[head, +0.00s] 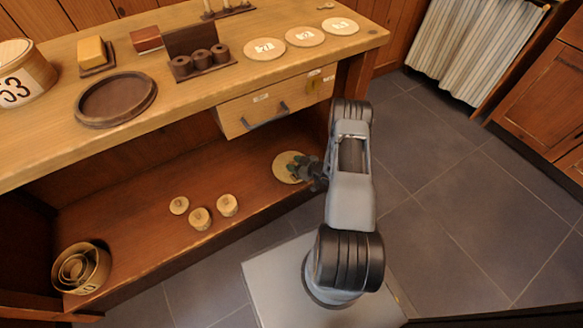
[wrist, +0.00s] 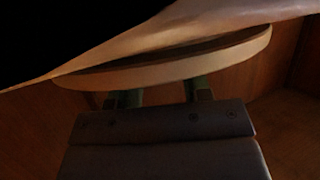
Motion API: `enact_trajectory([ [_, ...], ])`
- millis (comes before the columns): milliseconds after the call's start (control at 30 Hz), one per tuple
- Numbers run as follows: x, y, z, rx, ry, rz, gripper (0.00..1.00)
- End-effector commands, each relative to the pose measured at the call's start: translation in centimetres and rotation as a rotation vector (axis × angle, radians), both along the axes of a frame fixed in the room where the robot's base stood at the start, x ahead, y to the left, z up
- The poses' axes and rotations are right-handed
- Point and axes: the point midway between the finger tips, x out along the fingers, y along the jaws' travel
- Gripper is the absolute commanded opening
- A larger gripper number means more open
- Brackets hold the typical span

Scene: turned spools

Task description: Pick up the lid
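A pale round disc (head: 286,168), which looks like the lid, is at the right end of the lower shelf. My gripper (head: 301,167) reaches in from the right, its green fingertips over the disc. In the dark wrist view, a large disc with a pale rim (wrist: 180,70) spans the upper picture. The two fingers of my gripper (wrist: 161,94) show spaced apart, and their tips are hidden behind the rim. I cannot tell whether they close on a part of the disc, or whether the disc rests on the shelf.
The lower shelf (head: 150,237) also holds several small round pieces (head: 200,218) and nested round boxes (head: 82,268). A drawer (head: 277,103) under the worktop hangs above the gripper. Numbered discs (head: 304,37), spools (head: 201,62) and a dark round tray (head: 116,99) are on the worktop.

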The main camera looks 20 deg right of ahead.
Motion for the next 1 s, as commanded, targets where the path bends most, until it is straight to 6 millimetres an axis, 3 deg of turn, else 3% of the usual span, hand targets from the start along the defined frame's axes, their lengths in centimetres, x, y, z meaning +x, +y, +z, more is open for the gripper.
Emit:
enact_trajectory([
  [467,0.0,0.0,0.0,0.0,0.0,0.0,0.0],
  [767,0.0,0.0,0.3,0.0,-0.001,0.0,0.0],
  [1000,0.0,0.0,3.0,0.0,-0.001,0.0,0.0],
])
